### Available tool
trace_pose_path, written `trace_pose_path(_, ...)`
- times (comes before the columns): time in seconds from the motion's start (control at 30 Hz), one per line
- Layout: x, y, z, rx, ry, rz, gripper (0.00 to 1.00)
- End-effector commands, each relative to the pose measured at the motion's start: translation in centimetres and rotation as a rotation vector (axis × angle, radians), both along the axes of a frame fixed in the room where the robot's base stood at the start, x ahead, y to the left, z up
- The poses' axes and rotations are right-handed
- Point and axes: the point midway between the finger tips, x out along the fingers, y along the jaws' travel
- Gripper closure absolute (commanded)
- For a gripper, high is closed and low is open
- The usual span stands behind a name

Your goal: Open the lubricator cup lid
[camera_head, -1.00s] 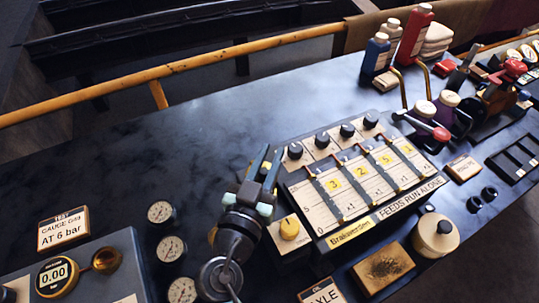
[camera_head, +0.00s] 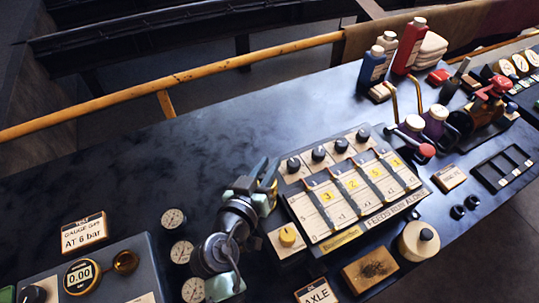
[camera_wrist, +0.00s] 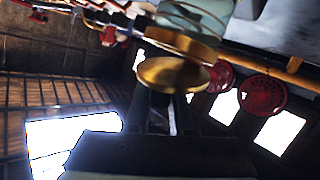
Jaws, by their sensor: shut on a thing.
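My gripper (camera_head: 262,180) is left of the lubricator box (camera_head: 352,190) in the head view, its fingers pointing up and away from the bench front. In the wrist view, the dark fingers of my gripper (camera_wrist: 165,108) meet a round brass disc (camera_wrist: 172,74) and look shut on it. A second brass rim (camera_wrist: 190,44) lies just above the disc, with a gap between them on one side. A sliver of brass shows beside the fingers in the head view. The hinge, and which brass piece is the cup lid, cannot be made out.
The lubricator box has black knobs along its back. Gauges (camera_head: 173,218) lie left of my arm, and a brush block (camera_head: 370,269) and round tan pot (camera_head: 419,241) in front. The bench behind is clear up to the yellow rail (camera_head: 200,75).

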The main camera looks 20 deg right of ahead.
Motion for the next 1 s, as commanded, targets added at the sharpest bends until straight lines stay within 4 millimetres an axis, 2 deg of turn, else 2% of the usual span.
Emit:
trace_pose_path(0.03, 0.3, 0.1, 1.0, -0.002, 0.047, 0.002, 1.0)
trace_pose_path(0.23, 1.0, 0.1, 1.0, -0.009, 0.237, 0.001, 1.0)
trace_pose_path(1.0, 3.6, 0.2, -0.7, -0.033, 0.948, 0.001, 1.0)
